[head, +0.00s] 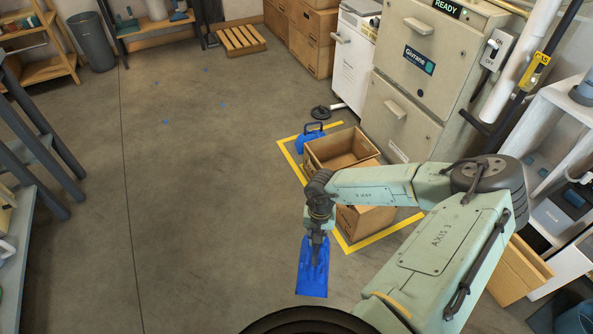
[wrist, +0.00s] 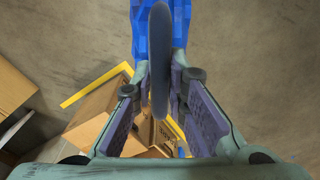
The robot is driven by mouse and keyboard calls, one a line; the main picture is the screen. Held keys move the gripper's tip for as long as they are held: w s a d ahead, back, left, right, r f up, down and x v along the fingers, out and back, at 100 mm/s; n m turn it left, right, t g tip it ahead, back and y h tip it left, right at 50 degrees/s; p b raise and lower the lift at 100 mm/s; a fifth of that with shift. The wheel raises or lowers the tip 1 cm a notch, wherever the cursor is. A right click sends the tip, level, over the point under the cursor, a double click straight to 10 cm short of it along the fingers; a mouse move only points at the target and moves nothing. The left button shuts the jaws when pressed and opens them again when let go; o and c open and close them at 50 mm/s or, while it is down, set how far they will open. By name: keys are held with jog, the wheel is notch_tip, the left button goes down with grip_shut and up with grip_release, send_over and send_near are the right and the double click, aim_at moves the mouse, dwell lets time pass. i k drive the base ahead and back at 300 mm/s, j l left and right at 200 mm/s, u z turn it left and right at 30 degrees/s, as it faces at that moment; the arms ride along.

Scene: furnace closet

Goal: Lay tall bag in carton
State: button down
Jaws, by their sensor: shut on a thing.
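My gripper (head: 316,242) is shut on the tall bag (head: 312,280), a flat blue piece that hangs below the fingers, clear of the carton. In the wrist view the gripper (wrist: 160,85) pinches a thin grey-blue edge, with the bag's blue body (wrist: 150,35) beyond the fingertips. The open carton (head: 338,143) is brown and stands on the floor behind my arm. The carton also shows in the wrist view (wrist: 100,103), left of and below the fingers.
Yellow tape (head: 290,160) marks the floor around the carton. A blue thing with a handle (head: 312,136) stands just behind it. A grey cabinet (head: 405,110) and white shelving (head: 545,130) are on the right. The floor on the left is open.

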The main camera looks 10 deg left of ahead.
aim_at(340, 161)
jog(key=i+u, duration=0.2)
jog(key=u, duration=0.3)
jog(key=i+u, duration=0.25)
jog(key=u, duration=0.25)
jog(key=i+l, duration=0.15)
jog(key=i, duration=0.25)
jog(key=i+l, duration=0.15)
jog(key=i, duration=0.2)
jog(key=i+l, duration=0.15)
jog(key=i, duration=0.25)
jog(key=i+l, duration=0.1)
jog(key=i, duration=1.2)
jog(key=i+z, duration=0.35)
jog(key=i+j+z, duration=0.3)
jog(key=i+l+z, duration=0.1)
jog(key=z, duration=2.15)
